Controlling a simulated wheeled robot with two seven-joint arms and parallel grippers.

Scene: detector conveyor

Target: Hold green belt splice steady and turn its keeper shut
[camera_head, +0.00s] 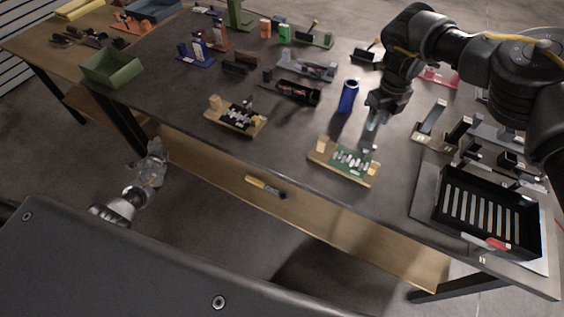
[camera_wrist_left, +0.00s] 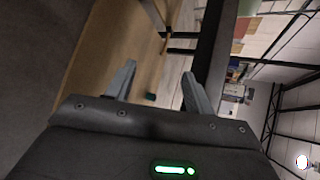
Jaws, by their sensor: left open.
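The green belt splice (camera_head: 350,158) lies on a light wooden base near the front edge of the dark table, with pale slotted strips across it and small light blocks at its ends. I cannot make out which part is its keeper or how it is turned. My right gripper (camera_head: 373,124) points down above and just behind the splice's right end, apart from it; its finger gap is too small to tell. My left gripper (camera_head: 156,160) is low in front of the table, away from the splice; in the left wrist view (camera_wrist_left: 160,84) its fingers are spread and empty.
A similar splice with a dark middle (camera_head: 236,116) lies to the left. A blue cylinder (camera_head: 348,96) stands behind the green splice. A black slotted tray (camera_head: 448,209) is at right. A yellow-handled tool (camera_head: 262,186) shows below the table's front edge. A green bin (camera_head: 112,68) stands at left.

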